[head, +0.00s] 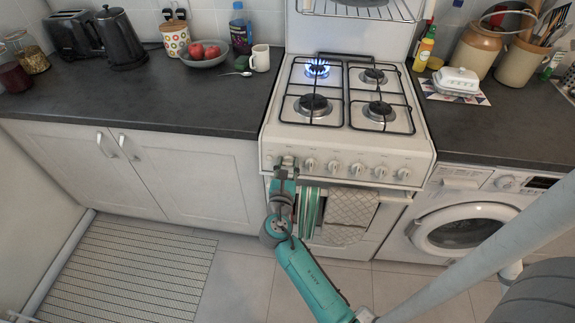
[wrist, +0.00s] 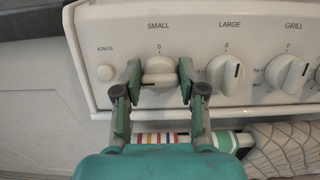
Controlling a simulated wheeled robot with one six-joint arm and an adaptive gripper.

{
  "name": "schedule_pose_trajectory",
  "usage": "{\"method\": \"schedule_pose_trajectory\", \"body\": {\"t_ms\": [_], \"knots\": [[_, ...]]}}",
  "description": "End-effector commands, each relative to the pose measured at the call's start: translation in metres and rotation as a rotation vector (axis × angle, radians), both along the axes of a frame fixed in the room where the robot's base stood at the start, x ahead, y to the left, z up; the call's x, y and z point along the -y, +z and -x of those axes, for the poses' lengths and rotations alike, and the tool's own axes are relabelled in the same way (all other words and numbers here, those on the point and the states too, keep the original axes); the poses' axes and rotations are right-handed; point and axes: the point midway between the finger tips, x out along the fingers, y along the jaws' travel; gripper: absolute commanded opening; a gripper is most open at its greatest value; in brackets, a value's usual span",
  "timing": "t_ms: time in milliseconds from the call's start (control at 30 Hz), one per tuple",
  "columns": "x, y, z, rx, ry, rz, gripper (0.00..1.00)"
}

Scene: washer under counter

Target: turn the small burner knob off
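The small burner knob (wrist: 159,72) is the white knob under the word SMALL on the stove's front panel. Its raised bar lies about level, not pointing up to the 0 mark above it. My gripper (wrist: 160,74) has one finger on each side of the knob, closed up against the ends of the bar; the fingers hide its side edges. In the head view my gripper (head: 285,165) is at the left end of the knob row and covers most of this knob. A blue flame burns on the back left burner (head: 316,69).
The large knob (wrist: 230,74) sits close to the right finger, with the grill knob (wrist: 289,73) beyond it. The ignite button (wrist: 105,73) is to the left. Striped and pale towels (head: 347,214) hang on the oven rail below.

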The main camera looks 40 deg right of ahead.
Motion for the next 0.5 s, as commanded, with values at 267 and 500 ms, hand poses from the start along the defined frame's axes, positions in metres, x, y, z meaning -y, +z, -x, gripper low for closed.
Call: {"method": "schedule_pose_trajectory", "body": {"t_ms": [267,500], "knots": [[-0.0001,0.0001,0.0,0.005,-0.002,-0.004,0.05],[-0.0003,0.0005,-0.0003,0.064,-0.021,-0.048,0.05]]}}
